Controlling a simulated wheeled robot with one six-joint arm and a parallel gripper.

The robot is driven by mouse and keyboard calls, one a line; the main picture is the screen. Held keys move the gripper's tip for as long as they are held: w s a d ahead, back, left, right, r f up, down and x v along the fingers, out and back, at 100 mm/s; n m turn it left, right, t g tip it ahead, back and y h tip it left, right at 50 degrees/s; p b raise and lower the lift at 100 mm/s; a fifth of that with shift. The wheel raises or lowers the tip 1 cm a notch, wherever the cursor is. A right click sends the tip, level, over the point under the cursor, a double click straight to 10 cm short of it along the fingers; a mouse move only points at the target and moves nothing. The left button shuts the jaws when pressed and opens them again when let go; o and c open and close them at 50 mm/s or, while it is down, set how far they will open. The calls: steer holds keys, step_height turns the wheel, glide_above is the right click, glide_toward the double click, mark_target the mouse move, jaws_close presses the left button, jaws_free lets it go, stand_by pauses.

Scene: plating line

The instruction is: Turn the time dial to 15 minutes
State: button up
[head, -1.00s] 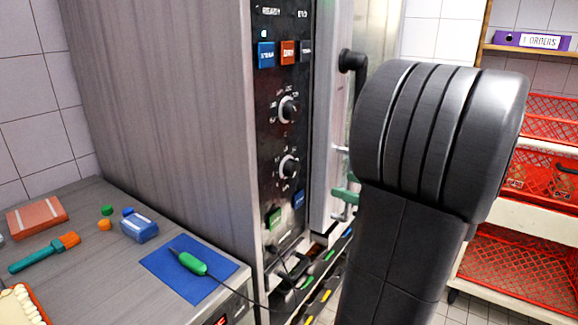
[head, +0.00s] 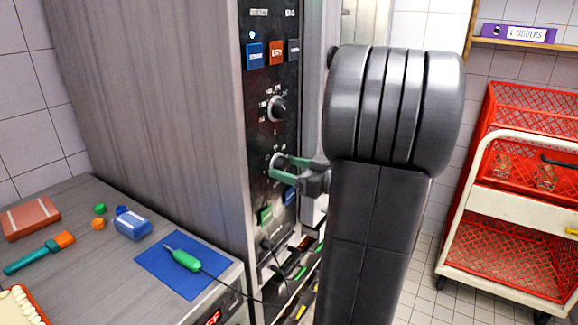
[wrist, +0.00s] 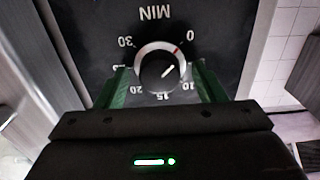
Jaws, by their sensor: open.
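The time dial (wrist: 153,62), marked MIN, fills the middle of the wrist view, with its scale upside down. Its white pointer line aims up and right, roughly toward the 0 and a red mark on the ring. The 15 is at the bottom of the scale in that view. In the head view it is the lower dial (head: 277,160) on the black panel, partly covered by my fingers. My gripper (wrist: 161,76) is open, its green fingers on either side of the dial; contact cannot be told. It also shows in the head view (head: 276,167).
An upper dial (head: 276,108) sits above, with blue (head: 255,54), orange (head: 277,53) and dark buttons higher up. A green button (head: 265,215) and a blue button (head: 290,196) are below. The counter (head: 100,265) at left holds a blue mat and small items.

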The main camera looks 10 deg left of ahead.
steer(key=shift+a, duration=0.1)
steer(key=c, duration=1)
